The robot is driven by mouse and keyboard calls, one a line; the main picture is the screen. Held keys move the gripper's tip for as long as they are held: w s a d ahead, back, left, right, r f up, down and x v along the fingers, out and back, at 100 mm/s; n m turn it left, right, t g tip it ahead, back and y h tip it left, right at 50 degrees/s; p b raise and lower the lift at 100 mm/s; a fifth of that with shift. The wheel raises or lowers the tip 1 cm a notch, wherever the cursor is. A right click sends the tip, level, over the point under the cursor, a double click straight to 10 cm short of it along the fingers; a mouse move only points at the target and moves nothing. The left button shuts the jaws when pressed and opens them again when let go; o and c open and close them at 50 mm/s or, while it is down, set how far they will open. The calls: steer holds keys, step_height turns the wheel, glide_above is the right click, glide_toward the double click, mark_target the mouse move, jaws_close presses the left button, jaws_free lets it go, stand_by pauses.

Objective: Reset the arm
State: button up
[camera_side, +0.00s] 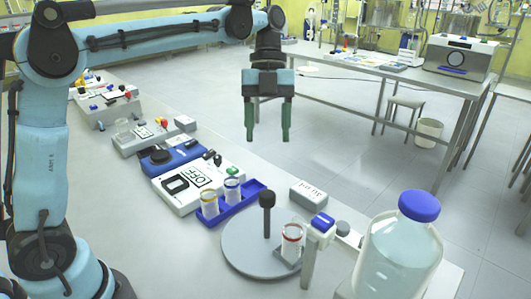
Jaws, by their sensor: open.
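My gripper (268,120) hangs from my blue arm at the upper middle of the side view. Its two green fingers point down and stand apart, with nothing between them. It is in the air, well above the bench and beyond its right edge in the picture. My arm reaches across the top left of the view.
Below are a blue rack (247,199) with two vials, a white device marked OFF (192,187), a round grey plate (240,245) with an upright post (267,212), and a large blue-capped bottle (400,258). Another table (345,62) stands behind, with open floor between.

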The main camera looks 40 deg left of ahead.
steer(key=s+a+f+n+t+y, duration=0.1)
steer(key=s+f+n+t, duration=0.3)
steer(key=n, duration=0.9)
steer(key=s+a+f+n+t+y, duration=0.2)
steer(key=s+f+n+t, duration=0.3)
steer(key=n, duration=0.9)
steer(key=shift+s+a+f+t, duration=0.15)
steer(key=shift+s+a+t, duration=0.55)
steer(key=shift+a, duration=0.2)
